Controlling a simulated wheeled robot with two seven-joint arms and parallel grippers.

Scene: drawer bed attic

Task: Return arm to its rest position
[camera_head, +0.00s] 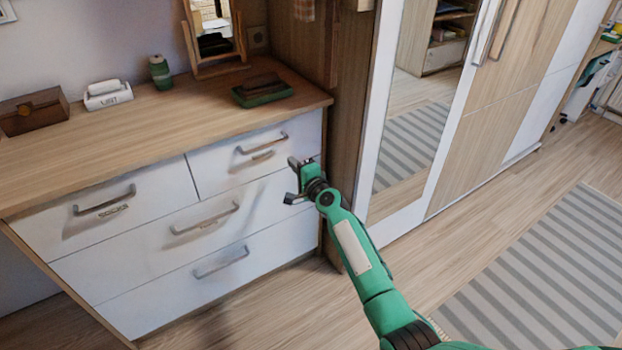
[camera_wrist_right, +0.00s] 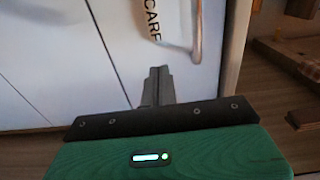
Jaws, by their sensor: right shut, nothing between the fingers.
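My right arm, green, comes in from the bottom right of the head view. Its gripper (camera_head: 293,180) is in front of the dresser (camera_head: 150,248), near the right edge of the drawer fronts and below the upper right drawer (camera_head: 225,165). In the right wrist view the gripper's fingers (camera_wrist_right: 157,84) are together with nothing between them. Ahead of them are white drawer fronts and a metal handle (camera_wrist_right: 197,32) beside dark letters reading "CARF". The fingers appear apart from the handle. All drawers look closed. My left gripper is not in view.
The dresser top holds a wooden box (camera_head: 34,111), a white lint box (camera_head: 107,95), a green jar (camera_head: 160,72), a dark green tray (camera_head: 261,90) and a mirror stand. A mirrored wardrobe (camera_head: 415,130) stands right of the dresser. Open floor with a striped rug (camera_head: 550,275) lies at right.

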